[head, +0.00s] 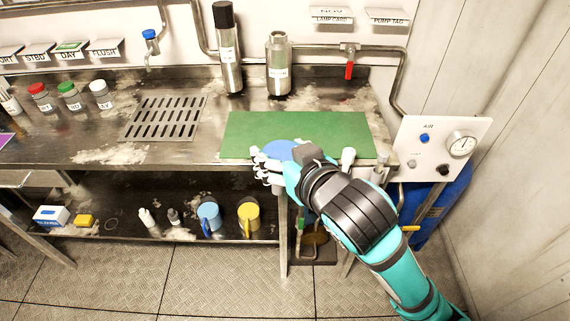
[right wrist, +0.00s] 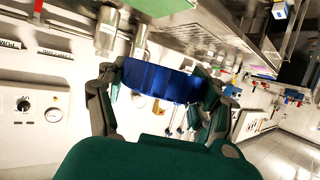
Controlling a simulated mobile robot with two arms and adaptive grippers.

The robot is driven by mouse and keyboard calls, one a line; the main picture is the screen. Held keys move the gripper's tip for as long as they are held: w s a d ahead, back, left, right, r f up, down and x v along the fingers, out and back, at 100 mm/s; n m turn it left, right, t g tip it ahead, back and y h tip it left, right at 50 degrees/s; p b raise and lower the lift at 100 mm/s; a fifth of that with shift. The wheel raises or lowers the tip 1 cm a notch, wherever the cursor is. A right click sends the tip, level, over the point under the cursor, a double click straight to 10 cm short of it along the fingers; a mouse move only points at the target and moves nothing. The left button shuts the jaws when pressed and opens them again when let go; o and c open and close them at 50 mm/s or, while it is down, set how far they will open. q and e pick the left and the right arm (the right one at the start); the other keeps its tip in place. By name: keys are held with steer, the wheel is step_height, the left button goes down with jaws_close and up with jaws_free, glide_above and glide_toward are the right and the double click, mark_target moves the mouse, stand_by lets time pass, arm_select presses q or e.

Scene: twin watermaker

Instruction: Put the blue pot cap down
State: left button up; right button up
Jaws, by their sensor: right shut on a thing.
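The blue pot cap (right wrist: 160,82) is a wide, ribbed blue disc held between the two fingers of my right gripper (right wrist: 158,88) in the right wrist view. In the head view the cap (head: 281,151) shows partly behind the gripper (head: 276,163), at the front edge of the green mat (head: 300,125). The cap appears held clear of the bench, but its exact height cannot be told. My left gripper is not in view.
On the bench stand a dark-capped flask (head: 228,60) and an open metal bottle (head: 278,70) behind the mat. Several small jars (head: 70,97) and a drain grate (head: 163,118) are to the left. An air panel (head: 440,148) is at right. Most of the mat is bare.

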mark_target(277, 149)
steer(key=r+m+h, duration=0.1)
steer(key=h, duration=0.1)
steer(key=r+m+h, duration=0.1)
steer(key=m, duration=0.1)
steer(key=r+m+t+h, duration=0.1)
steer(key=h, duration=0.1)
steer(key=shift+w+a+r+m+h, duration=0.3)
steer(key=shift+w+a+r+m, duration=0.1)
steer(key=n+y, duration=0.1)
steer(key=d+f+n+y, duration=0.1)
steer(key=f+n+y, duration=0.1)
steer(key=shift+s+d+g+y, duration=0.2)
steer(key=shift+s+g+y, duration=0.1)
steer(key=shift+y, duration=0.1)
steer(key=s+d+f+n+g+y, duration=0.2)
steer(key=d+f+n+g+y, duration=0.1)
steer(key=f+n+g+y, duration=0.5)
steer(key=shift+s+d+n+g+y, duration=0.15)
steer(key=shift+d+n+g+y, duration=0.4)
steer(key=shift+n+g, duration=1.9)
steer(key=shift+s+a+n+t+y, duration=0.1)
steer(key=shift+a+n+t+y, duration=0.15)
steer(key=shift+n+t, duration=0.3)
